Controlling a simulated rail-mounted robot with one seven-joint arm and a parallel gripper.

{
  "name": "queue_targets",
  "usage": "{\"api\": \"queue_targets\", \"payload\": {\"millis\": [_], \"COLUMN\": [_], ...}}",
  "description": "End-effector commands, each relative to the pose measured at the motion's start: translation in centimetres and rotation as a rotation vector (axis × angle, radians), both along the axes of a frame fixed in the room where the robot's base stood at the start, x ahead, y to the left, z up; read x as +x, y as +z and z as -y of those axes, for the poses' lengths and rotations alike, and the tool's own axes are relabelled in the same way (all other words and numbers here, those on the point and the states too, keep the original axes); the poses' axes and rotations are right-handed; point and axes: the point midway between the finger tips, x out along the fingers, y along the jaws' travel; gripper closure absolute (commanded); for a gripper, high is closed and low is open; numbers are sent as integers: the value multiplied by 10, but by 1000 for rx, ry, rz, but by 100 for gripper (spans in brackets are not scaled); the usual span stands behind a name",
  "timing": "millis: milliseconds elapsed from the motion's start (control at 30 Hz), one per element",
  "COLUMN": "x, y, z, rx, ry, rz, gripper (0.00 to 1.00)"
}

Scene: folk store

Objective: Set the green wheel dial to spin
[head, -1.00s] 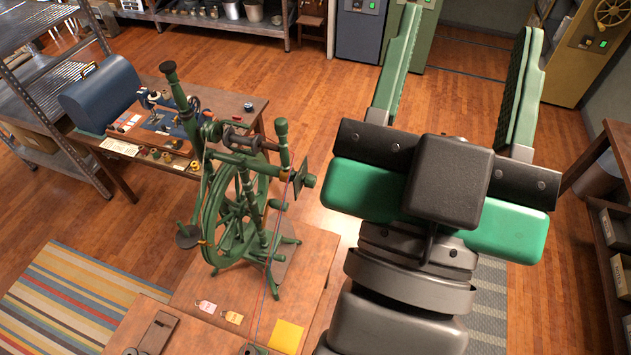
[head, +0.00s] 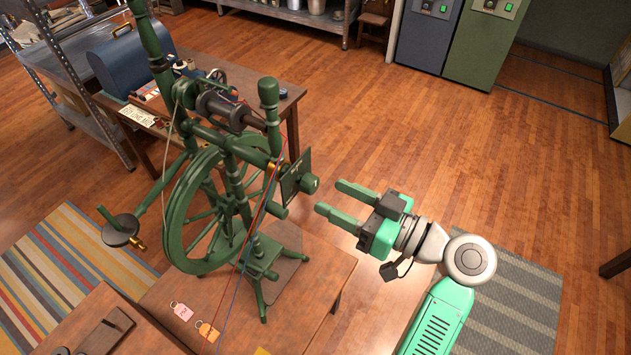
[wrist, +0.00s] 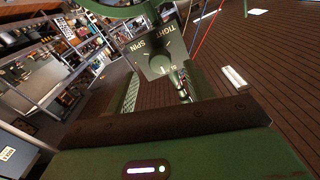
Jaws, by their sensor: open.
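The green spinning wheel (head: 190,215) stands upright on a wooden table. Its dial is a dark square plate (head: 293,176) with a green knob (head: 309,184), on the wheel's right side. In the wrist view the plate (wrist: 148,45) carries the words SPIN and TIGHT, upside down, and another label too small to read. The knob (wrist: 160,64) shows a pale mark; I cannot tell which label it points at. My gripper (head: 330,198) is open and empty, just right of the knob and slightly lower, fingers towards it. No contact shows.
Red and blue yarns (head: 262,215) hang from the wheel close to the dial. Two tags (head: 207,331) lie on the table (head: 320,275). A workbench (head: 290,97) stands behind the wheel.

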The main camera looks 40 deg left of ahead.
Motion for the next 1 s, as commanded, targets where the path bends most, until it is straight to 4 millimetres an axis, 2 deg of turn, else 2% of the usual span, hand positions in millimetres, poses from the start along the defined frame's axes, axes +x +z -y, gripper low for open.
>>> {"api": "queue_targets", "payload": {"millis": [100,300,433,667,900,1000], "x": [-6,-12,-14,-14,-14,-14], "y": [2,1,1,0,0,0], "z": [-24,-55,-64,-65,-64,-64], "rx": [0,-2,-1,-1,-1,-2], "ry": [3,1,-1,-2,-2,-2], "rz": [0,0,0,0,0,-1], "gripper": [47,47,47,47,92,92]}}
